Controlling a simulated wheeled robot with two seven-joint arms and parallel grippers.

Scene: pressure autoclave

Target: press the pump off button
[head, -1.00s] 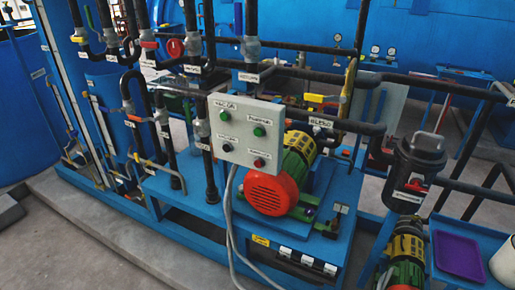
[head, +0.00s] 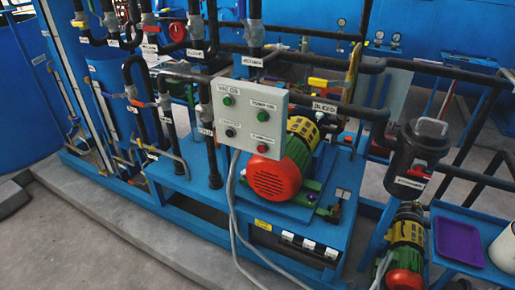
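A light grey control box (head: 251,116) stands in the middle of the head view, with several round buttons, each under a small white label. A green button (head: 227,100) at upper left is under a label that seems to read VAC ON. Another green button (head: 257,114) at upper right is under a label that seems to read PUMP ON. A dark button (head: 230,132) is at lower left. A red button (head: 262,149) is at lower right, below the pump-on button; its label is too small to read surely. Neither of my grippers is in view.
A red and green motor (head: 275,180) sits behind and below the box on a blue frame. Black pipes surround the box, and grey cables hang below it. A purple tray (head: 459,241) and a black filter housing (head: 417,160) are at right. Bare floor (head: 90,245) lies at front left.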

